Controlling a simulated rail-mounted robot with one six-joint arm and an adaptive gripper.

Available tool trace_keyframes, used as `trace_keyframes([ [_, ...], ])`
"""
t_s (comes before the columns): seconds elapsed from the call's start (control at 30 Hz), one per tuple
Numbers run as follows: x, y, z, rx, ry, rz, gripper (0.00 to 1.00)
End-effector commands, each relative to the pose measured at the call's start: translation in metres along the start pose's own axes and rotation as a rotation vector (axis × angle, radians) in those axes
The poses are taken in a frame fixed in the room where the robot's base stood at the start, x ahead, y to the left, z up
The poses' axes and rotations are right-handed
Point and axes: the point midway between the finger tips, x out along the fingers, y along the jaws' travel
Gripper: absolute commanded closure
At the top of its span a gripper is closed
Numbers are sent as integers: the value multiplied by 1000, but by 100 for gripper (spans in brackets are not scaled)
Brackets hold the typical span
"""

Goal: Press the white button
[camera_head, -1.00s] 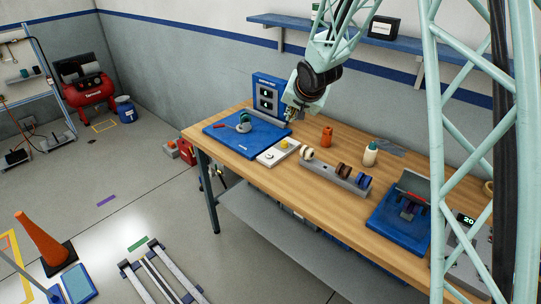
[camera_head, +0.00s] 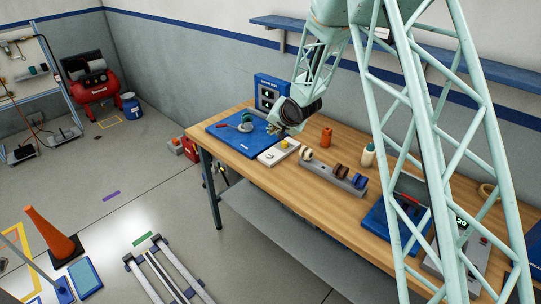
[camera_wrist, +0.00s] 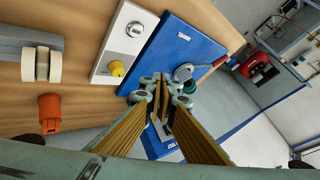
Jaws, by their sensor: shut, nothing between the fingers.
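A white control box (camera_head: 273,157) lies on the workbench, with a yellow knob (camera_head: 284,143) at its far end. In the wrist view the box (camera_wrist: 103,75) shows the yellow knob (camera_wrist: 117,68) and a round pale button (camera_wrist: 135,29) farther along it. My gripper (camera_head: 280,130) is shut and empty, above the bench near the knob end of the box. In the wrist view its fingertips (camera_wrist: 162,82) appear over the edge of the blue board, to the right of the knob, apart from the button.
A blue board (camera_head: 230,139) with a grey and green tool lies left of the box. A blue upright switch panel (camera_head: 264,82) stands behind. An orange part (camera_head: 326,137), a rack of rollers (camera_head: 322,175) and a bottle (camera_head: 368,156) are to the right.

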Motion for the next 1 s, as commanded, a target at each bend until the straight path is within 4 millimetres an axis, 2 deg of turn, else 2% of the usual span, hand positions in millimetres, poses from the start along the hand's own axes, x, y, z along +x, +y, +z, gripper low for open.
trace_keyframes([
  [0.2,10,-2,5,9,-5,-11,100],
  [1.0,16,2,10,9,-6,-12,100],
])
